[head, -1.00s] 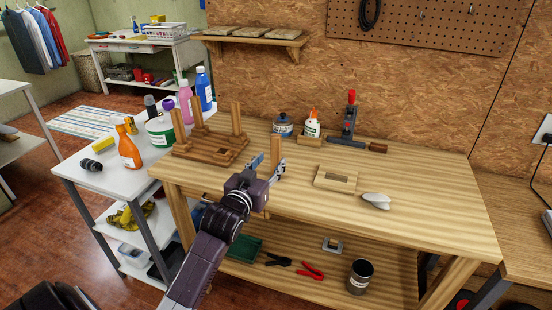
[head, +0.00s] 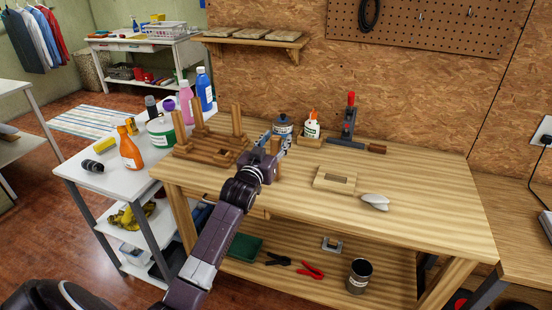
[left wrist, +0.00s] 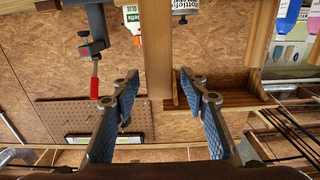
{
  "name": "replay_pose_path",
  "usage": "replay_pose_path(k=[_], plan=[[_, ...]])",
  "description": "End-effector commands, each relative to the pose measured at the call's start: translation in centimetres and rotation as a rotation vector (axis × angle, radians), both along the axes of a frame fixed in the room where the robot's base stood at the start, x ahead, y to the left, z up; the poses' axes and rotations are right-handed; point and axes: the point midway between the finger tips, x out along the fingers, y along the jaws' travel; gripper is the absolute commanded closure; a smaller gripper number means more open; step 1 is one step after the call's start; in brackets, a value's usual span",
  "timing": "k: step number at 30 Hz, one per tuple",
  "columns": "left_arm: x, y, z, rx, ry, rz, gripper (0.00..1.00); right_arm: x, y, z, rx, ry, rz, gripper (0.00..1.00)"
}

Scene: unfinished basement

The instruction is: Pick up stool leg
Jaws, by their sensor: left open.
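The stool leg (head: 275,144) is a pale wooden square bar standing upright on the workbench. In the left wrist view the leg (left wrist: 157,40) runs between the two blue-padded fingers of my left gripper (left wrist: 158,78), with gaps on both sides. My right gripper is not in view.
The bench's right side (head: 440,200) is clear.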

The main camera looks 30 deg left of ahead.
Motion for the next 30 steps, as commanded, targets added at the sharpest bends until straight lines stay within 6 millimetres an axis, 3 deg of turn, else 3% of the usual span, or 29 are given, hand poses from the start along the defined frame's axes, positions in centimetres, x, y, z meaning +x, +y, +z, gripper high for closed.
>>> replay_pose_path(k=[6, 17, 30], plan=[[0.03, 0.00, 0.00, 0.000, 0.000, 0.000, 0.60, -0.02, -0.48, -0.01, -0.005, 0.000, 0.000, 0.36], [0.01, -0.01, -0.01, 0.000, 0.000, 0.000, 1.00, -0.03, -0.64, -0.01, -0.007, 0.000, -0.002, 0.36], [0.02, -0.01, 0.45, 0.001, -0.003, 0.000, 1.00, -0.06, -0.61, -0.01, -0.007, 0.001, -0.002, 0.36]])
